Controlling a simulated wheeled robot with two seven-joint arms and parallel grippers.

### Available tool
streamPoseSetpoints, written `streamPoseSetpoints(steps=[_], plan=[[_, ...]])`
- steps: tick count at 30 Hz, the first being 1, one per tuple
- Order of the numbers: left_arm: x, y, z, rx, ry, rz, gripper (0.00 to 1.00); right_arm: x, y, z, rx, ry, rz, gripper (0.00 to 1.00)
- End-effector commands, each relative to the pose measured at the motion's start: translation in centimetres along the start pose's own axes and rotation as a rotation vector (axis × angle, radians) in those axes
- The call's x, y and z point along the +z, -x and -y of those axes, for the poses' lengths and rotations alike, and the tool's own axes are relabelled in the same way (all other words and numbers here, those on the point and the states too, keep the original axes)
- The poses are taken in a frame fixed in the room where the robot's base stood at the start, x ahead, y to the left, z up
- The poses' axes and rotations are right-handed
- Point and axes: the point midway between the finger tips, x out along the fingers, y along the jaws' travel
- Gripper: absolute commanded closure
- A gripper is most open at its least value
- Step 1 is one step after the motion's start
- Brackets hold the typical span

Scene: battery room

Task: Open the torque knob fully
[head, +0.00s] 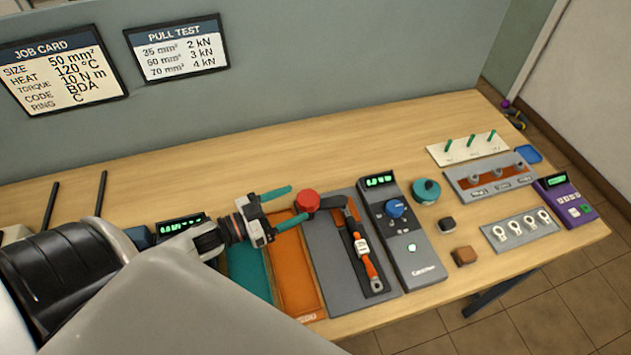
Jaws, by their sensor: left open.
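A blue round knob (396,208) sits on a grey device (416,250) with a lit green display at its top. I take this as the torque knob, but its label is too small to read. My left gripper (285,206) is open, its two teal fingers pointing right. It is to the left of the blue knob and apart from it. A red round cap (307,199) lies just beyond the fingertips; I cannot tell whether they touch it. My right gripper is not in view.
A grey board (325,245) with an orange-handled wrench (367,262) lies between gripper and device. An orange tray (293,270) is below the gripper. A teal round object (426,190) and two small blocks stand right of the device. The wooden bench behind is clear.

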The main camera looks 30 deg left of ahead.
Motion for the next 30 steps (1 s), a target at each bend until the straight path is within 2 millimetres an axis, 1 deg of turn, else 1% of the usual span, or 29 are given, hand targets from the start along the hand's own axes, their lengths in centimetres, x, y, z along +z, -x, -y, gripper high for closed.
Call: streamPoseSetpoints(steps=[2,5,12,15,19,26,27,29,30], plan=[[-0.1,-0.5,0.0,-0.001,0.0,0.001,0.31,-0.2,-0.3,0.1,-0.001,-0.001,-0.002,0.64],[-0.2,-1.8,0.0,-0.002,-0.001,0.004,0.31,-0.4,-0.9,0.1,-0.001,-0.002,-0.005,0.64],[-0.2,-5.6,0.0,-0.002,-0.003,0.003,0.31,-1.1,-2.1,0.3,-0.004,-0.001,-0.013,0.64],[-0.1,-6.7,0.0,-0.002,0.0,0.002,0.31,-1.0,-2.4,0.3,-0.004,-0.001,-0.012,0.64],[-0.1,-7.4,0.0,-0.001,0.0,0.0,0.31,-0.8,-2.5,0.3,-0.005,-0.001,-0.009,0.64],[0.0,-7.5,0.1,-0.001,0.0,0.0,0.31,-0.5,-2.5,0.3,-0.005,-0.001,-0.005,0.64],[0.0,-7.4,0.1,-0.001,0.0,0.0,0.32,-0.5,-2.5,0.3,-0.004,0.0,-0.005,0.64],[0.0,-7.4,0.1,-0.001,0.001,0.0,0.42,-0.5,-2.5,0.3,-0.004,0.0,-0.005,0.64],[0.0,-7.4,0.1,-0.001,0.001,0.0,0.49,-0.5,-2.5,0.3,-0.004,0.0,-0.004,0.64]])
